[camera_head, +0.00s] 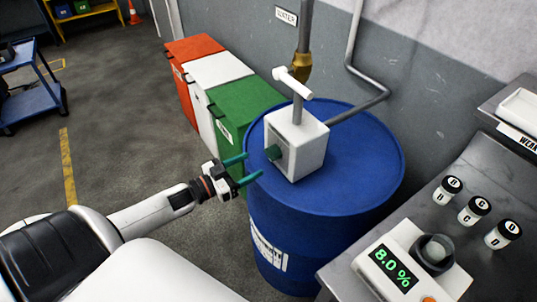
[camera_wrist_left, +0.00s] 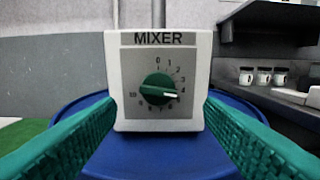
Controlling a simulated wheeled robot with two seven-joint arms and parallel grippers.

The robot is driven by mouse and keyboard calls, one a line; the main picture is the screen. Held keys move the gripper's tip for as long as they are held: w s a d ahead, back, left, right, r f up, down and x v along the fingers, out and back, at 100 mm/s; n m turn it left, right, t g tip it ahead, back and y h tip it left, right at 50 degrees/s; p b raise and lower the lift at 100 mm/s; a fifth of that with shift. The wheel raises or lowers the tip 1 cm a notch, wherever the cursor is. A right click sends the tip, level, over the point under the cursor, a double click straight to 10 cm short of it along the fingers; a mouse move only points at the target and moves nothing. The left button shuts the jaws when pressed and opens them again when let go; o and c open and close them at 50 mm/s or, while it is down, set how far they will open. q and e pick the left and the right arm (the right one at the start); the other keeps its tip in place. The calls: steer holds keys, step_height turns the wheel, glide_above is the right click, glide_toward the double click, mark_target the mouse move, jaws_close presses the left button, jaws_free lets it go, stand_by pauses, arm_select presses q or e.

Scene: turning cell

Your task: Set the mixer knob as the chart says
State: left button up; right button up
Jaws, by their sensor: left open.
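The mixer (camera_head: 297,140) is a white box with a white T-shaped handle on top, standing on a blue drum (camera_head: 350,165). Its green knob (camera_head: 273,152) faces my left gripper (camera_head: 249,169). The gripper is open, with its green fingers short of the knob and not touching it. In the left wrist view the knob (camera_wrist_left: 158,89) sits centred between the fingers, under the word MIXER. Its white pointer aims right and slightly down, around 4 or 5 on the dial. I see no chart that I can identify. My right gripper is out of view.
A display (camera_head: 393,268) reading 8.0 % stands on a grey bench (camera_head: 462,225), with a dark-rimmed cup and lettered jars (camera_head: 474,211). Red, white and green bins (camera_head: 240,108) line the wall. A pipe rises behind the mixer.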

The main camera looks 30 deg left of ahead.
mark_target(272, 153)
arm_select(q)
steer(key=x, duration=0.7)
steer(key=shift+w+a+f+p, duration=0.1)
steer(key=shift+p, duration=0.3)
steer(key=c, duration=1)
